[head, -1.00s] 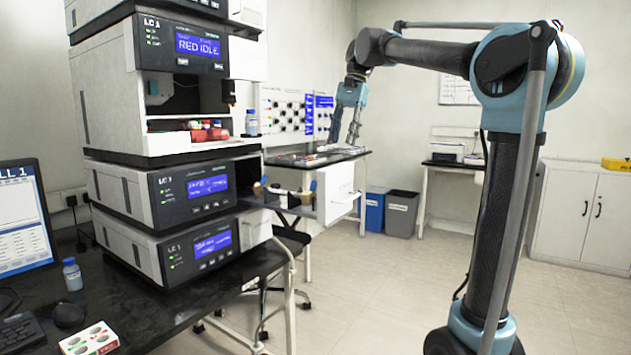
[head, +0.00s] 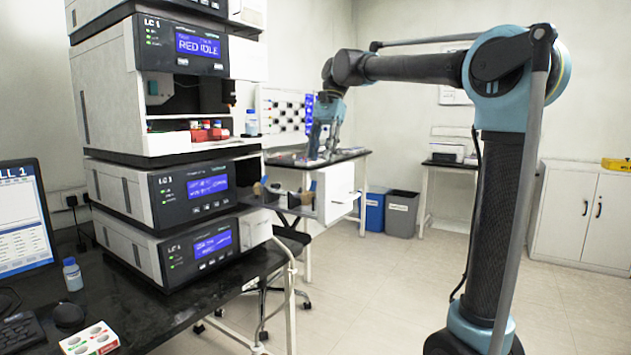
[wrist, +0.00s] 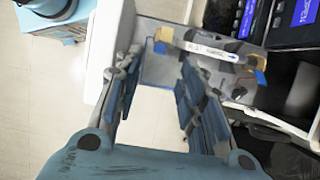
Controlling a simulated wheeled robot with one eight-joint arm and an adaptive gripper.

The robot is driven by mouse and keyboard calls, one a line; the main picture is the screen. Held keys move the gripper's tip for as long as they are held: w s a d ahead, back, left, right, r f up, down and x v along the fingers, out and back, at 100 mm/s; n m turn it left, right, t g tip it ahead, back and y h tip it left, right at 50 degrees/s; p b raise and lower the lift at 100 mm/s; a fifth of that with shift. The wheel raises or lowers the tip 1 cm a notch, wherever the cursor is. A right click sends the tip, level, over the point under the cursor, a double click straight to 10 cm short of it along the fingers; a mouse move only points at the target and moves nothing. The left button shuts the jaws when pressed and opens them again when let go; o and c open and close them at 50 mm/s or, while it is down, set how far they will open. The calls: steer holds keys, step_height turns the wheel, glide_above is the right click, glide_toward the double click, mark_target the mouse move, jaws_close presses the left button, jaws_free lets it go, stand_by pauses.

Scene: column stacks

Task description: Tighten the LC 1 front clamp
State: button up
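The LC 1 column drawer (head: 337,194) is pulled out from the lower part of the LC 1 stack. In the wrist view a labelled column (wrist: 212,50) lies in it between two tan clamps with blue tabs. The clamp nearer the white drawer front, the front clamp (wrist: 163,38), shows beyond my fingertips; it also shows in the head view (head: 309,192). The rear clamp (wrist: 257,70) is nearer the instrument. My gripper (head: 324,152) points down above the drawer, its fingers apart. In the wrist view my gripper (wrist: 156,72) is empty and touches neither clamp.
The LC 1 stack (head: 200,197) stands close left of the drawer on a black bench (head: 180,315). A side table (head: 350,154) stands behind the drawer, with blue and grey bins (head: 402,214) beyond it. The floor to the right is clear.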

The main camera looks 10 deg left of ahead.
mark_target(310, 193)
steer(key=x, duration=0.8)
steer(key=shift+f, duration=0.1)
jaws_close()
